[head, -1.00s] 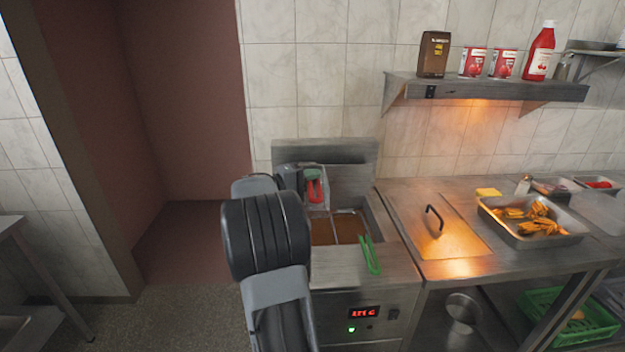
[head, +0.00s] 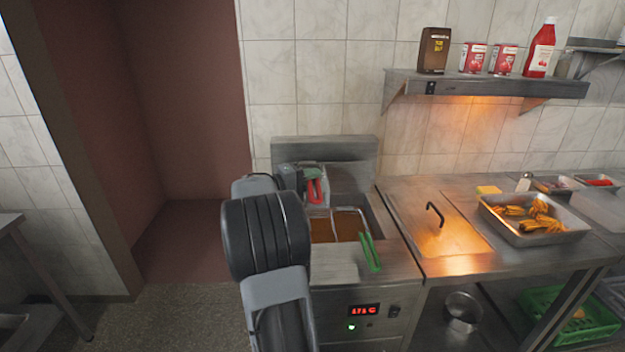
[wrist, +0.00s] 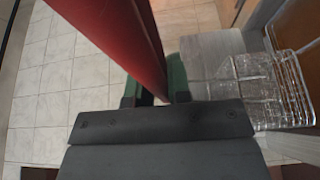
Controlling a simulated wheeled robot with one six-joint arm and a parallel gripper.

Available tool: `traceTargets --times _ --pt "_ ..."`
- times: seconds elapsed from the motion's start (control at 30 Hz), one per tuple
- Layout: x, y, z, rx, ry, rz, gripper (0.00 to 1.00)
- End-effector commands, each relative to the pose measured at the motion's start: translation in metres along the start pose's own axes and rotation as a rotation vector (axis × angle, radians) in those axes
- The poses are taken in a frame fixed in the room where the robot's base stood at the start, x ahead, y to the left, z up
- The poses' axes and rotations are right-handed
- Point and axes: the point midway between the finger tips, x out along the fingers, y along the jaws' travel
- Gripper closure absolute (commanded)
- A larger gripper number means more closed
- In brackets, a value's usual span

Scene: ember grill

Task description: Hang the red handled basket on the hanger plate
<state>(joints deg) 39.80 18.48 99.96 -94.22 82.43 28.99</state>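The red handle (head: 314,190) of the red handled basket is between the green fingertips of my gripper (head: 312,174), over the back left of the fryer. In the wrist view the red handle (wrist: 118,40) runs between the fingers (wrist: 155,88), which are closed on it. The wire basket (wrist: 250,88) shows at the right of the wrist view; in the head view it is mostly hidden by my arm. The steel hanger plate (head: 355,152) stands upright at the back of the fryer, behind my gripper.
The fryer's oil wells (head: 348,226) lie below my gripper. A green handle (head: 370,252) sticks out over the front edge at the right. The counter with a black-handled lid (head: 435,212) and a food tray (head: 540,237) is to the right. A shelf (head: 490,87) is above.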

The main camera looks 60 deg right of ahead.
Motion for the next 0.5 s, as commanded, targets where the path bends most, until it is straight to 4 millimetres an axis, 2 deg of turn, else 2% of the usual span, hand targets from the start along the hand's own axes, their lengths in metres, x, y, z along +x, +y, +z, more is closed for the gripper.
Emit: traceTargets --times 0.03,0.27,0.5 --pt "-0.0001 0.0007 -0.0001 0.0 0.0 0.0 0.78" --pt "-0.0001 0.0004 -0.0001 -0.001 0.001 0.0 0.56" --pt "-0.0008 -0.0009 -0.0002 -0.005 0.001 -0.002 0.55"
